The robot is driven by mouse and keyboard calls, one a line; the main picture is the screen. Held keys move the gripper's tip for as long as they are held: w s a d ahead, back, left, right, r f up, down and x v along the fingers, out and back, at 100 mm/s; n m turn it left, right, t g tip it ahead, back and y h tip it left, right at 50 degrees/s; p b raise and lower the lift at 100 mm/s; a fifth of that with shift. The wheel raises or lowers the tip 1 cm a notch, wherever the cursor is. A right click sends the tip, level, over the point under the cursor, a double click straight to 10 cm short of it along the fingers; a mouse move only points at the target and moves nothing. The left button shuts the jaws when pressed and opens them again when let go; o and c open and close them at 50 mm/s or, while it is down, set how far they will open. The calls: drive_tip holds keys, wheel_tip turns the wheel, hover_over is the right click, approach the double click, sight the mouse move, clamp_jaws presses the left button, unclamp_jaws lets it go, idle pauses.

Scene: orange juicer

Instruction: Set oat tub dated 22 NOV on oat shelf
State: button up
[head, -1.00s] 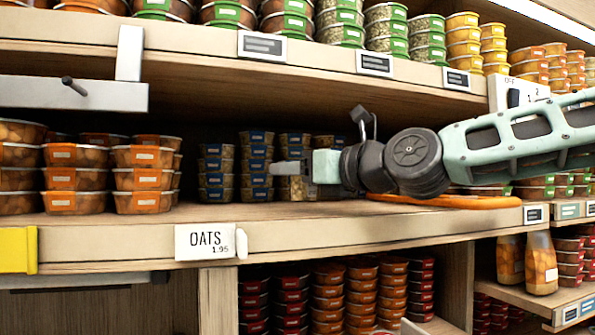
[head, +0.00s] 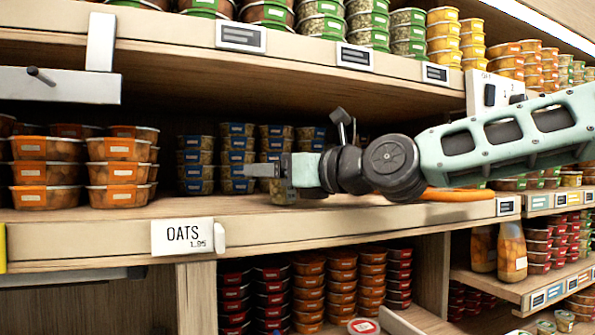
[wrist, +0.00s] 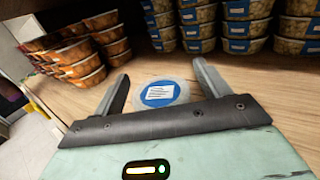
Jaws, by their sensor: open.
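A tub with a clear round lid and a blue label (wrist: 160,93) sits on the oat shelf (head: 330,212), between and just beyond my fingertips in the wrist view. The print on its label is too small to read. In the head view the tub (head: 284,192) shows partly below my gripper (head: 262,171), which hides its top. My gripper is open, with one finger on each side of the tub in the wrist view; I cannot tell if they touch it. The price tag OATS (head: 183,237) hangs on the shelf's front edge.
Stacks of blue-labelled tubs (head: 236,158) stand behind the tub. Orange-labelled tubs (head: 118,173) stand in stacks to the left. The shelf above (head: 250,62) overhangs my gripper. Bare shelf lies between the orange stacks and the tub.

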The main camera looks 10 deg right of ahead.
drive_tip(key=b+v, duration=0.3)
drive_tip(key=v, duration=0.7)
drive_tip(key=shift+d+f, duration=0.1)
drive_tip(key=shift+d, duration=0.05)
drive_tip(key=shift+v, duration=0.9)
